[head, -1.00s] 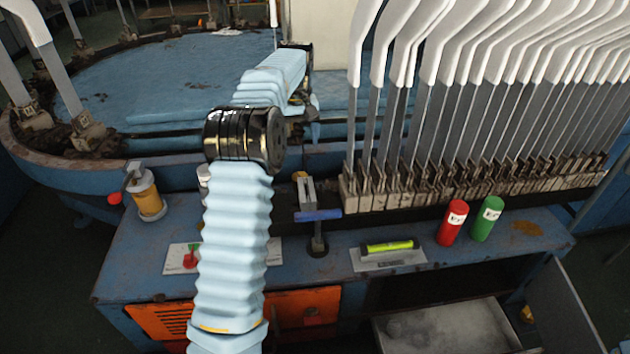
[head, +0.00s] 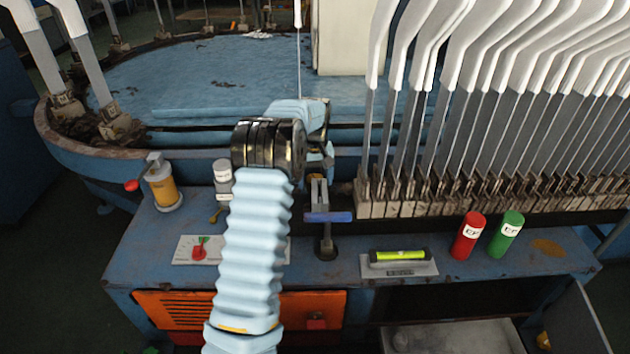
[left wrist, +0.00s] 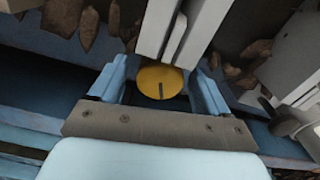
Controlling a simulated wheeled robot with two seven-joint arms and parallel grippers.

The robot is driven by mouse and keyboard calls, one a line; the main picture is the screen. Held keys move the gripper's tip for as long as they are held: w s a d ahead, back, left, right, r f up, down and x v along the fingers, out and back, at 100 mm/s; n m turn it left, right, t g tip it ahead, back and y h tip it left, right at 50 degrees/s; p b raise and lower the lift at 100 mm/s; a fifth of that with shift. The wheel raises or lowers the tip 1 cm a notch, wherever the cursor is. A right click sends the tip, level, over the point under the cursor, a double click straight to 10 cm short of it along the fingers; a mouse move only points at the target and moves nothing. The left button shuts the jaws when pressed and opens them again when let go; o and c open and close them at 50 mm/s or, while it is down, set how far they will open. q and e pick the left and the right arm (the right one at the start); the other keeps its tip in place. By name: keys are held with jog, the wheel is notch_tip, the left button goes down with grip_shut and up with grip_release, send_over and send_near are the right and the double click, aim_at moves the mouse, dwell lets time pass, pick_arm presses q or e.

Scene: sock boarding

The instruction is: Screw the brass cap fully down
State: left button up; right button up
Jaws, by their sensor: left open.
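The brass cap (left wrist: 157,74) is a round yellow disc with a dark line mark in the left wrist view. My left gripper (left wrist: 158,88) is open, with one blue finger on each side of the cap. There seems to be a gap on both sides; whether either finger touches it is unclear. The cap's underside and thread are hidden, so its seating cannot be seen. In the head view my left wrist is beyond the black elbow, above and behind the blue-handled clamp (head: 328,217); the cap is not visible there. My right gripper is in neither current view.
Amber oil cup (head: 160,186) and white-topped bottle (head: 222,172) stand left on the bench. A spirit level (head: 400,256), red cylinder (head: 468,236) and green cylinder (head: 507,234) stand right. White-tipped boards (head: 480,90) crowd the back right. Two grey bars (left wrist: 180,30) rise close to the cap.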

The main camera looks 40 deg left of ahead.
pick_arm(q)
jog(key=shift+f, duration=0.3)
jog(key=c, duration=1)
jog(key=shift+c, duration=0.2)
jog(key=shift+m, duration=0.3)
jog(key=shift+m+p, duration=0.55)
jog(key=shift+m, duration=0.35)
jog(key=shift+s+m+p, duration=0.1)
jog(key=shift+m+p, duration=0.4)
jog(key=shift+m, duration=1.2)
